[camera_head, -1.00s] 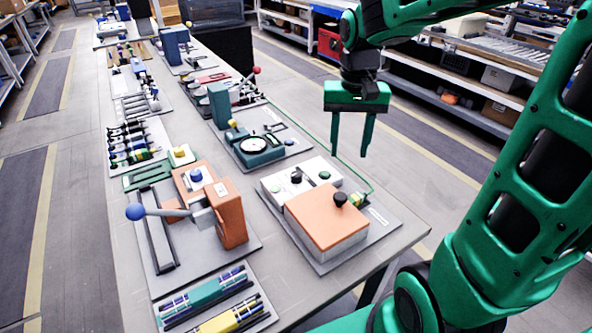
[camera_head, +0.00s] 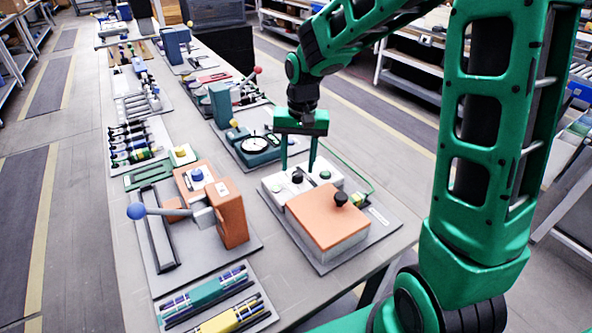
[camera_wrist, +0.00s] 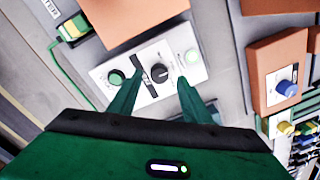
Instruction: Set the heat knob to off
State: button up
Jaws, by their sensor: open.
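The heat knob (camera_head: 297,178) appears to be the small black knob on the white control panel (camera_head: 268,187). In the wrist view, the black knob (camera_wrist: 160,74) sits near the middle of the panel, with printed marks around it. Its exact setting is too small to read. My gripper (camera_head: 298,171) is open above the panel, its fingers pointing down. In the wrist view the fingertips (camera_wrist: 159,80) appear on either side of the knob, apart from each other. I cannot tell how high they are above it, and nothing is held.
An orange lid (camera_head: 325,214) with a black handle stands in front of the panel. A green cable (camera_head: 352,172) runs behind. An orange clamp fixture (camera_head: 230,220) with a blue-balled lever stands left.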

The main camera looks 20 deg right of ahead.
aim_at(297, 174)
jog(key=shift+f, duration=1.55)
jog(key=shift+a, duration=0.1)
jog(key=c, duration=1)
jog(key=shift+c, duration=0.2)
jog(key=shift+n, duration=0.3)
jog(key=n, duration=0.5)
jog(key=shift+w+r, duration=0.1)
jog(key=n, duration=0.6)
jog(key=shift+w, duration=0.1)
jog(key=shift+n+g, duration=0.3)
jog(key=shift+n, duration=0.1)
